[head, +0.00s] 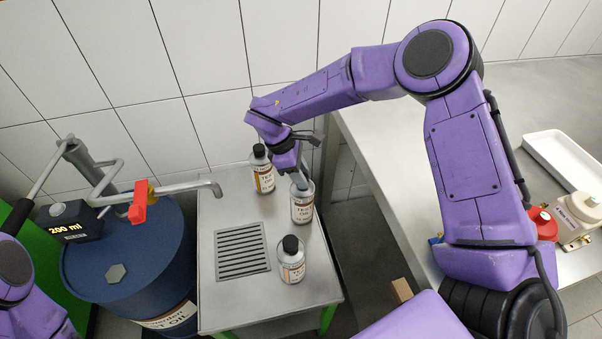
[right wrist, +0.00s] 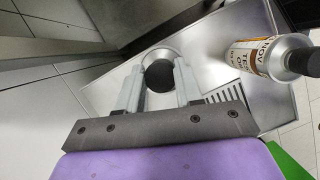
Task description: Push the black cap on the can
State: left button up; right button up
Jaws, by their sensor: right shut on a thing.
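My right gripper (head: 299,181) points down over an open-topped silver can (head: 303,206) with a white "TEST OIL" label, on the steel stand. In the right wrist view its two fingers (right wrist: 158,88) are shut on a black cap (right wrist: 159,76). The silver can rim (right wrist: 160,52) shows around and beyond the cap. The cap is over the can's top; whether it is seated or just above cannot be told. The fingers hide the cap in the head view. My left arm shows at the left edge, its gripper out of frame.
Two capped cans stand nearby, one behind (head: 263,172) and one in front (head: 291,262). A drain grate (head: 242,251) is set in the stand (head: 215,300). A blue barrel (head: 150,260) with a spout (head: 185,188) stands left. A steel bench (head: 400,160) is at right.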

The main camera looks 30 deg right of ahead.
jog(key=shift+f, duration=0.15)
dwell(0.6)
jog(key=o, duration=1.8)
jog(key=shift+r+p, duration=0.55)
jog(key=shift+r, duration=0.8)
jog(key=shift+r+p, duration=1.05)
jog(key=shift+r, duration=1.15)
